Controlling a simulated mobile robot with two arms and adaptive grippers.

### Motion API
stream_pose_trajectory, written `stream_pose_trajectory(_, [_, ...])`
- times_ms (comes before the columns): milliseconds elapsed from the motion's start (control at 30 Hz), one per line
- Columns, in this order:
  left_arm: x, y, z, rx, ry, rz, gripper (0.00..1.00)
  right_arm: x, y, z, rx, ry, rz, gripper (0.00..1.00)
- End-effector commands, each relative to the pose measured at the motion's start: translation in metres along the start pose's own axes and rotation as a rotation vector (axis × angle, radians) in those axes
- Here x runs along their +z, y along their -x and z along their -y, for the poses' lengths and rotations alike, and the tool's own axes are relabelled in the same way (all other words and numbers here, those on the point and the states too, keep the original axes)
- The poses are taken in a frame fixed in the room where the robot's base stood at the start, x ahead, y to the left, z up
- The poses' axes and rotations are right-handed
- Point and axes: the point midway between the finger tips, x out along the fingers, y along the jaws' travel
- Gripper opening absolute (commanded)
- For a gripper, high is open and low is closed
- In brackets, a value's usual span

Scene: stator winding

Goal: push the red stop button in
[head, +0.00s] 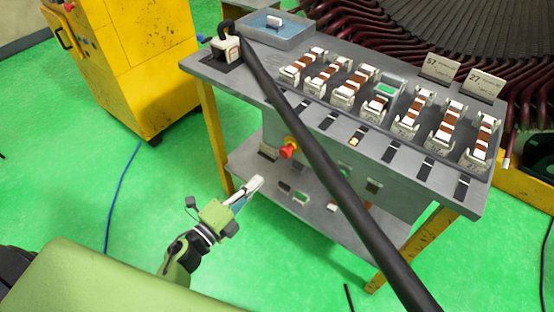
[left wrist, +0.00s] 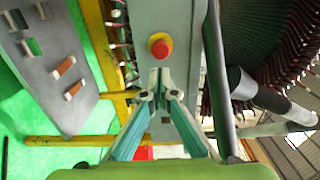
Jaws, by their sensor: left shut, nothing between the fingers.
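The red stop button (head: 287,151) sits on the grey front panel under the table top, with a yellow collar around its base. In the left wrist view the button (left wrist: 160,47) shows straight ahead, beyond the fingertips. My left gripper (head: 257,184) is shut and empty, to the left of the button and lower in the head view, apart from it. In the left wrist view its fingers (left wrist: 159,78) come together at the tips, just below the button in the picture. My right gripper is not in view.
The grey table (head: 232,80) carries several coil blocks, two number cards and a blue tray (head: 262,30). A thick black bar (head: 330,165) crosses in front of it, right of the button. A lower shelf (head: 245,160) holds small parts. A yellow cabinet (head: 135,60) stands at left.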

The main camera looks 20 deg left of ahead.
Motion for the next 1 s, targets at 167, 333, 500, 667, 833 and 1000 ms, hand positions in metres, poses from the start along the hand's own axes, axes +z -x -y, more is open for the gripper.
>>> stream_pose_trajectory(167, [0.0,-0.042,0.003,-0.004,0.001,0.0,0.0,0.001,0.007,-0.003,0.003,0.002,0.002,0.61])
stream_pose_trajectory(333, [0.0,-0.074,0.002,-0.003,0.003,0.001,0.0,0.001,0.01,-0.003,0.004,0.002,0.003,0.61])
stream_pose_trajectory(500, [0.0,-0.093,0.001,-0.001,0.002,0.001,0.0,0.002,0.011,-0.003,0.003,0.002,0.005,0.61])
stream_pose_trajectory(667, [0.0,-0.1,0.0,0.0,0.001,0.001,0.0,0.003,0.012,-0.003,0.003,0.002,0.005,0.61])
stream_pose_trajectory(833, [0.0,-0.101,0.0,0.0,0.001,0.001,0.0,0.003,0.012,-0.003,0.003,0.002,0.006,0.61])
stream_pose_trajectory(1000, [0.0,-0.102,0.0,0.0,0.001,0.0,0.0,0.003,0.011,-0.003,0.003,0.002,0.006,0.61])
